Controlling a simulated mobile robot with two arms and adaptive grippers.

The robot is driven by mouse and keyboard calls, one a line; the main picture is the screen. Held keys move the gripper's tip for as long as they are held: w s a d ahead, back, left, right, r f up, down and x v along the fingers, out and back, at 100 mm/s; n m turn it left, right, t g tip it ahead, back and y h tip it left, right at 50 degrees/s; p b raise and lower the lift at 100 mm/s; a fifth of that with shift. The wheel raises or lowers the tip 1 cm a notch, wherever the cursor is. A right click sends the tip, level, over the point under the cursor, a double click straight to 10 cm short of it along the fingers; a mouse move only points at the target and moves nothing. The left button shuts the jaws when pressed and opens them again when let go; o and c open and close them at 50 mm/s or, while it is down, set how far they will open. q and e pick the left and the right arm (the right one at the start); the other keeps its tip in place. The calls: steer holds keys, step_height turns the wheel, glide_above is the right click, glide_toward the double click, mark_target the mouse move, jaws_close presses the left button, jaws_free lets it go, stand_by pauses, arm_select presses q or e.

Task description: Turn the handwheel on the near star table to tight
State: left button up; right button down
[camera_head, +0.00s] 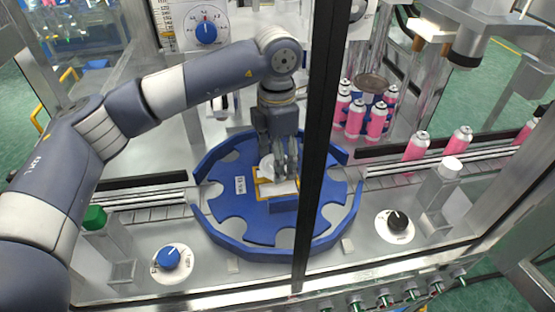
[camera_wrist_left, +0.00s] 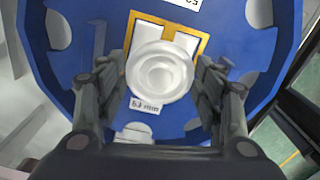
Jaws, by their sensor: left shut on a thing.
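The near star table (camera_head: 225,165) is a blue round plate with scalloped notches, ringed by blue curved guides. At its middle is a white round handwheel (camera_wrist_left: 162,72) with stepped rings, over a yellow-framed plate (camera_wrist_left: 133,32). In the head view, part of the handwheel (camera_head: 266,166) shows beside my left gripper (camera_head: 284,170), which points down from above. In the left wrist view my left gripper (camera_wrist_left: 162,90) has one finger on each side of the handwheel and is shut on it. A small "53 mm" label (camera_wrist_left: 145,104) is below the handwheel. My right gripper is not in view.
A dark vertical post (camera_head: 318,150) crosses in front of the star table. Pink cans (camera_head: 376,122) stand behind it at the right, with more on the right conveyor (camera_head: 390,170). A blue knob (camera_head: 168,258) and a black knob (camera_head: 397,220) are on the front deck.

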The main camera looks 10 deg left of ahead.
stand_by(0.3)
arm_select(q)
steer(key=o, duration=1)
steer(key=shift+o, duration=0.2)
step_height(320, 180, up, 12)
steer(key=shift+f, duration=0.1)
